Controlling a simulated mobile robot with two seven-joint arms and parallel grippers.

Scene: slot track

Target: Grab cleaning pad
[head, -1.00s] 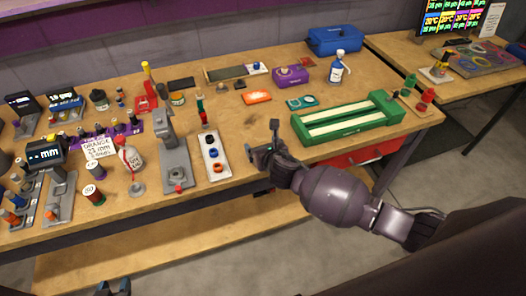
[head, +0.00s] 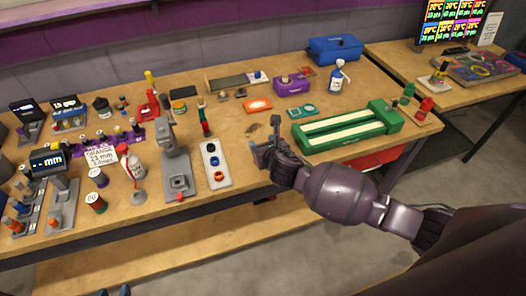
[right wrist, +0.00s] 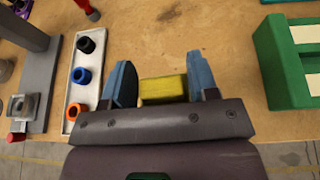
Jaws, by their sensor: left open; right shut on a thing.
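A yellow block (right wrist: 163,90), which looks like the cleaning pad, sits between the two blue fingers of my right gripper (right wrist: 163,82) in the right wrist view. The gripper is shut on it, over the bench near its front edge. In the head view my right gripper (head: 267,150) is left of the green track device, and the block cannot be made out there. Only the dark tips of my left gripper (head: 115,291) show at the bottom edge of the head view, apart and away from the bench top.
The green track device (head: 347,128) stands just right of my right gripper. A white tray with rings (head: 214,163) and a grey press (head: 175,165) stand to its left. A spray bottle (head: 339,77) and purple box (head: 291,85) are farther back. Bare wood lies around the gripper.

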